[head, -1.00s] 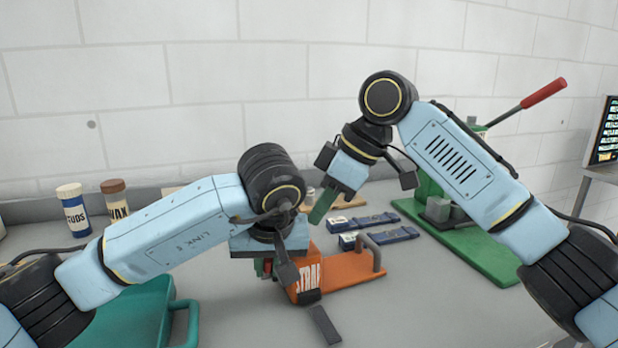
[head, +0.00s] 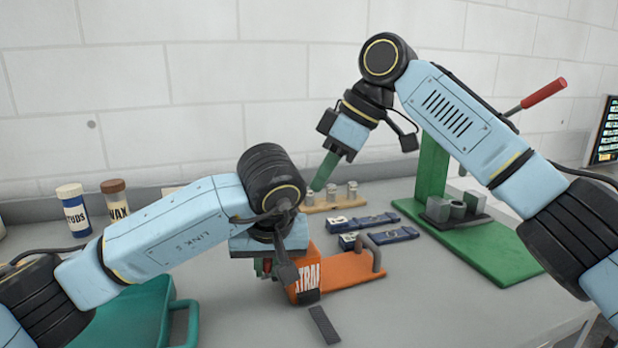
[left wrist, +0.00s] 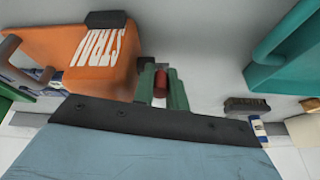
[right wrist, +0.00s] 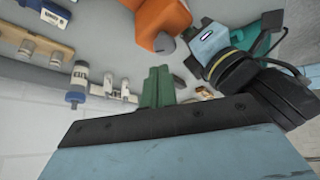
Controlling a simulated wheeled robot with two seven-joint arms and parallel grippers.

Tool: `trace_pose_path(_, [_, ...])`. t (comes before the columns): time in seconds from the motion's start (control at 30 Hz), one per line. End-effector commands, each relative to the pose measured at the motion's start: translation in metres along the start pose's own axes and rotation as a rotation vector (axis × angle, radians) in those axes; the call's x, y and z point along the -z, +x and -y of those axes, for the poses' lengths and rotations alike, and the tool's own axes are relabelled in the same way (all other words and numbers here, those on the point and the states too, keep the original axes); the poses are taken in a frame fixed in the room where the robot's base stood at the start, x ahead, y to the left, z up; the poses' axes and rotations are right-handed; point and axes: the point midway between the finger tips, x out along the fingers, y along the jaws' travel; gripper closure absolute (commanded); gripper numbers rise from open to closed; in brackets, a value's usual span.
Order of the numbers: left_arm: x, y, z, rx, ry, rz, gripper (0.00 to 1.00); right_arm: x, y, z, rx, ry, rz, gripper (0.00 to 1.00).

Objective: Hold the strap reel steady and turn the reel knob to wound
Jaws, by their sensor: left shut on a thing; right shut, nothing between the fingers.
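The orange strap reel (head: 349,272) sits on the bench, with white lettering on its box and a grey handle at the right. The reel's box (left wrist: 95,55) is left of the fingers in the left wrist view. My left gripper (head: 263,267) is at the box's left side, its green fingers (left wrist: 162,88) shut on a red cylindrical part (left wrist: 160,80). Whether that part is the knob, I cannot tell. My right gripper (head: 320,180) is shut and empty, above and behind the reel; its fingers (right wrist: 157,88) show together in the right wrist view. No wound marking is readable.
A wooden rack of small metal pieces (head: 335,202) stands behind the reel, near my right fingers. Blue strips (head: 391,236) lie right of it. A green press (head: 470,235) stands at the right. A teal case (head: 140,312) is front left. A dark strip (head: 324,326) lies in front.

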Motion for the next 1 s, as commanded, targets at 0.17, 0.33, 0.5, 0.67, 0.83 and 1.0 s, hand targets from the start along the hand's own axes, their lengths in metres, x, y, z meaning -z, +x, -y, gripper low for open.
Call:
trace_pose_path(0.17, [0.001, -0.001, 0.000, -0.001, -0.001, -0.002, 1.00, -0.004, 0.005, -0.006, -0.003, 0.003, 0.000, 1.00])
trace_pose_path(0.33, [0.001, -0.001, 0.000, -0.002, -0.001, -0.002, 1.00, -0.014, 0.023, -0.006, -0.001, 0.003, 0.000, 1.00])
trace_pose_path(0.5, [0.001, -0.001, 0.000, -0.002, -0.001, -0.002, 1.00, -0.024, 0.042, -0.005, 0.000, 0.003, -0.001, 1.00])
trace_pose_path(0.67, [0.001, -0.001, 0.000, -0.002, -0.001, -0.002, 1.00, -0.030, 0.054, -0.005, -0.001, 0.002, -0.001, 1.00])
trace_pose_path(0.83, [0.001, -0.001, 0.000, -0.002, -0.001, -0.002, 1.00, -0.033, 0.059, -0.006, -0.003, 0.002, -0.002, 1.00])
trace_pose_path(1.0, [0.000, -0.001, 0.000, -0.002, -0.001, -0.002, 1.00, -0.033, 0.060, -0.006, -0.003, 0.002, -0.002, 1.00])
